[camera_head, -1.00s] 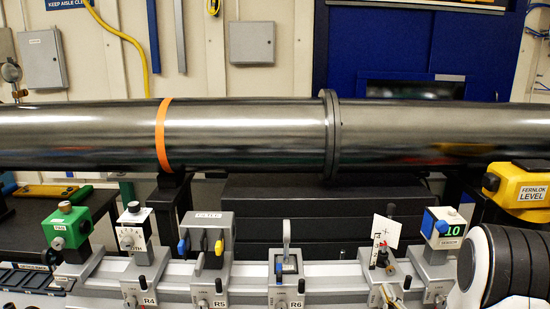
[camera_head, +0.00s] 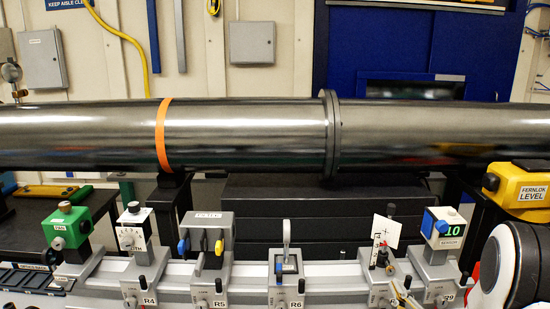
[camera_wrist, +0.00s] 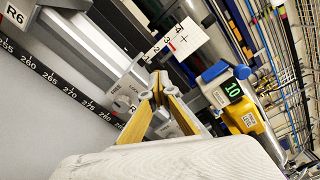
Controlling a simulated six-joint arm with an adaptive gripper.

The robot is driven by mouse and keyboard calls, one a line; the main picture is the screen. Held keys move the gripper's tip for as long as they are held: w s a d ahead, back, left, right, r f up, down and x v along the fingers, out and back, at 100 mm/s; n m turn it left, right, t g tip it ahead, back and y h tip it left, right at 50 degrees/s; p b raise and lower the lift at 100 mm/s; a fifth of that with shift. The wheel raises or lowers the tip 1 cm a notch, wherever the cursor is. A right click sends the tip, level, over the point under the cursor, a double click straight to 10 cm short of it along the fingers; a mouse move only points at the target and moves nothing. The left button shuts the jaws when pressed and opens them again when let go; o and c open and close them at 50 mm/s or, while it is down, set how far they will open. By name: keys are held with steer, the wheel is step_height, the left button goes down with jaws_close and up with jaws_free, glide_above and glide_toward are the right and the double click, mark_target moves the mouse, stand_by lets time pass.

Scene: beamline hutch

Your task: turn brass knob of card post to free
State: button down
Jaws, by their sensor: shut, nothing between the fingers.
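The card post holds a white card with a cross (camera_head: 385,231), upright but tilted, on a grey carriage at the right of the rail. The card also shows in the wrist view (camera_wrist: 180,38). Contact cannot be told. In the head view my fingertips (camera_head: 398,289) are in front of the card post's carriage, partly hiding it.
A blue-and-white sensor (camera_head: 442,228) reading 10 stands close on the right, near my arm. The R6 holder (camera_head: 287,265) is to the left on the rail (camera_head: 330,272). A large steel pipe (camera_head: 250,135) crosses behind and above.

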mark_target(391, 274)
steer(key=shift+w, duration=0.15)
steer(key=shift+w, duration=3.3)
steer(key=shift+d+f, duration=0.35)
steer(key=shift+f, duration=0.2)
steer(key=shift+a+f, duration=0.35)
steer(key=shift+f, duration=0.1)
stand_by(0.6)
steer(key=shift+a, duration=0.4)
stand_by(0.3)
steer(key=shift+s, duration=0.1)
steer(key=shift+s, duration=2.9)
